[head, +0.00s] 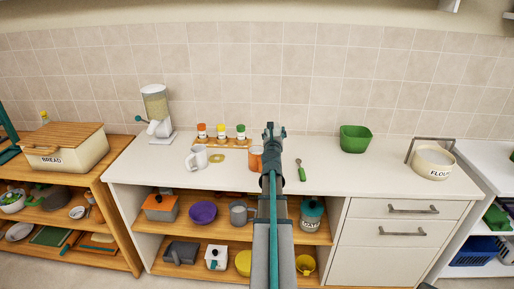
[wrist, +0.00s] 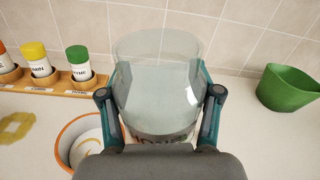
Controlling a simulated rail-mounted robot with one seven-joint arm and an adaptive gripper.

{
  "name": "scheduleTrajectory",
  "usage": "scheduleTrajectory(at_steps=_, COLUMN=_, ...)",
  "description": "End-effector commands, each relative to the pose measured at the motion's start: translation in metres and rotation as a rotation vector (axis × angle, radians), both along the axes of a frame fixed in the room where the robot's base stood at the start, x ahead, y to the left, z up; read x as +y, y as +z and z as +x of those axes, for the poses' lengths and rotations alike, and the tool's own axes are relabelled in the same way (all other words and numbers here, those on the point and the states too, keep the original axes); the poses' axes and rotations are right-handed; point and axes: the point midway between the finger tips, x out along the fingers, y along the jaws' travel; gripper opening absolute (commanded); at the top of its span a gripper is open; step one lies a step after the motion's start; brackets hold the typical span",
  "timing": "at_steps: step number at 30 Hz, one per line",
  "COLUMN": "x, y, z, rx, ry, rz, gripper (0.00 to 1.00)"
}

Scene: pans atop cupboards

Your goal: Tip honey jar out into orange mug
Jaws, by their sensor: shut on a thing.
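My gripper (head: 274,132) is over the counter, and in the wrist view its fingers (wrist: 160,95) are closed on both sides of a clear glass jar (wrist: 158,65). The jar's walls look see-through; part of a dark-lettered label shows at its lower edge. I cannot tell its exact tilt. In the head view the jar is hidden behind my arm. The orange mug (head: 256,159) stands on the counter just left of my gripper. In the wrist view the mug (wrist: 66,136) is below and left of the jar, its white inside showing an orange-brown curved patch. My gripper partly covers it.
A spice rack (head: 221,143) with three jars stands behind, to the left. A white mug (head: 197,158) and a yellow ring-shaped thing (head: 217,158) are left of the orange mug. A green-handled utensil (head: 301,172) and a green bowl (head: 355,139) are to the right. The counter's right half is mostly clear.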

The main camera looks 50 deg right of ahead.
Motion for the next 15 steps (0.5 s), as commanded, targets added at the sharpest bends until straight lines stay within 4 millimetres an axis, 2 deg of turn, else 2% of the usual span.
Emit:
scheduleTrajectory(at_steps=2, x=-0.002, y=-0.003, z=-0.003, rx=-0.073, ry=0.001, rz=0.041, gripper=0.19)
scheduleTrajectory(at_steps=8, x=-0.002, y=-0.001, z=-0.003, rx=-0.069, ry=0.001, rz=0.040, gripper=0.19)
scheduleTrajectory(at_steps=15, x=-0.002, y=0.017, z=-0.003, rx=-0.100, ry=0.001, rz=0.060, gripper=0.19)
